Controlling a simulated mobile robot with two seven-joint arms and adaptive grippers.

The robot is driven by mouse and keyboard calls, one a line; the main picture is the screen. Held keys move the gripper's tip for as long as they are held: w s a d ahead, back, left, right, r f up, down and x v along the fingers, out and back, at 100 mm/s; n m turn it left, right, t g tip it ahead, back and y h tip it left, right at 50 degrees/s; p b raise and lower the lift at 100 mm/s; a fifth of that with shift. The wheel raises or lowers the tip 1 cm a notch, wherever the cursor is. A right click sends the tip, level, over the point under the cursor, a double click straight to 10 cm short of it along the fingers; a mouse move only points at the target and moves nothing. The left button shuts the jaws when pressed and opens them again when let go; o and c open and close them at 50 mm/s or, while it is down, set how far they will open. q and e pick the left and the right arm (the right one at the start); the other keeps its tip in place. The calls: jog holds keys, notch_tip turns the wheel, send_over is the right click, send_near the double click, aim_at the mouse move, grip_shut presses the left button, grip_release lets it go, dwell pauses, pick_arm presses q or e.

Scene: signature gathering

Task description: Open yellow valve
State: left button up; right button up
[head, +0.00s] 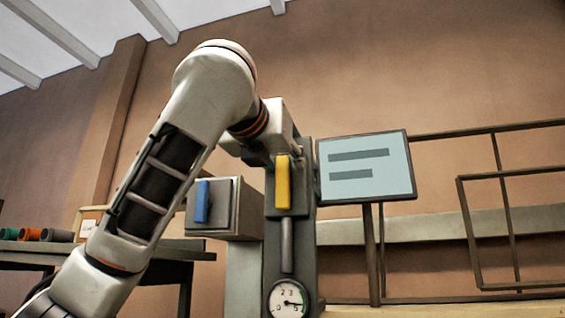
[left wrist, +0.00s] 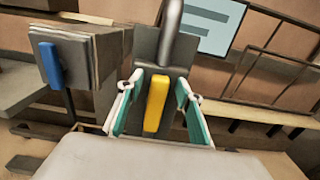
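The yellow valve (head: 283,183) is an upright yellow handle on a dark grey post. It also shows in the left wrist view (left wrist: 155,104), standing between my fingers. My left gripper (left wrist: 160,82) is open, with one teal-padded finger on each side of the handle and a visible gap on both sides. In the head view my left arm reaches up and over, and its hand is just above the handle; the fingers are mostly hidden there. My right gripper is in neither view.
A blue handle (head: 202,201) on a grey box is left of the post. A round gauge (head: 288,301) sits low on the post. A sign panel (head: 365,166) stands close on the right, with metal railings (head: 490,178) beyond. A table (head: 160,252) stands at left.

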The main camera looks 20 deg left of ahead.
pick_arm(q)
jog(key=s, duration=1.2)
jog(key=shift+a, duration=0.2)
dwell(0.4)
